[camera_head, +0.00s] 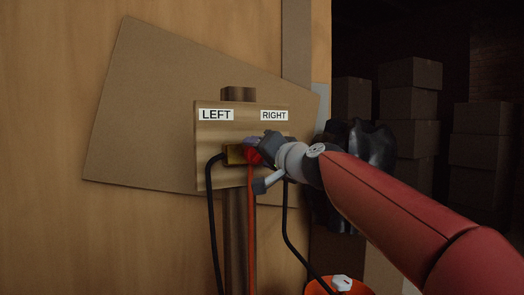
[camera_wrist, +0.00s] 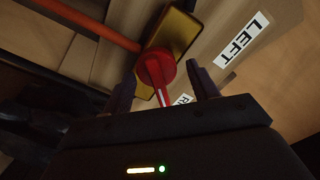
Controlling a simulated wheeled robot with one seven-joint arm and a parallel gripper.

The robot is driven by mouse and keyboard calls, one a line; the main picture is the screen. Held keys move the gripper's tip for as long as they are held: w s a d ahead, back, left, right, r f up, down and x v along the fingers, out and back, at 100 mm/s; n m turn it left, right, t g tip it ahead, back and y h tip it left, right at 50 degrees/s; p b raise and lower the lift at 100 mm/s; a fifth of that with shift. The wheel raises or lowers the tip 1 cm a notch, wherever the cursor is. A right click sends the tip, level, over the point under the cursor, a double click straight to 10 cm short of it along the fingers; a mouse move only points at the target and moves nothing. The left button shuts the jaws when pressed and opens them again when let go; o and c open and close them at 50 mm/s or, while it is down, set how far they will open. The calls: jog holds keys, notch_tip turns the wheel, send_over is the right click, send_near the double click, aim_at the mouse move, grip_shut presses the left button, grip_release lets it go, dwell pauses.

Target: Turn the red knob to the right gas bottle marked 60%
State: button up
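The red knob (camera_wrist: 156,68) sits on a brass block (camera_wrist: 176,32) in the wrist view; its handle with a white line points toward my gripper. My gripper (camera_wrist: 163,85) has its two dark fingers apart, one on each side of the handle, with gaps visible. Whether a finger touches it I cannot tell. In the head view my gripper (camera_head: 258,150) covers most of the knob and part of the brass block (camera_head: 234,155). The board carries a LEFT label (camera_head: 216,115) and a RIGHT label (camera_head: 274,116). No bottle percentage marks are readable.
The wooden board (camera_head: 210,180) stands before a tilted cardboard sheet (camera_head: 140,110). Black hoses (camera_head: 212,220) and a red hose (camera_head: 251,230) hang below. A black bag (camera_head: 372,150) is close behind my arm. An orange bottle top (camera_head: 325,289) shows below, with stacked boxes (camera_head: 410,90) at right.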

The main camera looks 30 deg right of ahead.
jog(key=shift+o, duration=0.4)
jog(key=shift+f, duration=0.1)
jog(key=s, duration=0.7)
jog(key=shift+s+d, duration=0.15)
jog(key=shift+s, duration=0.25)
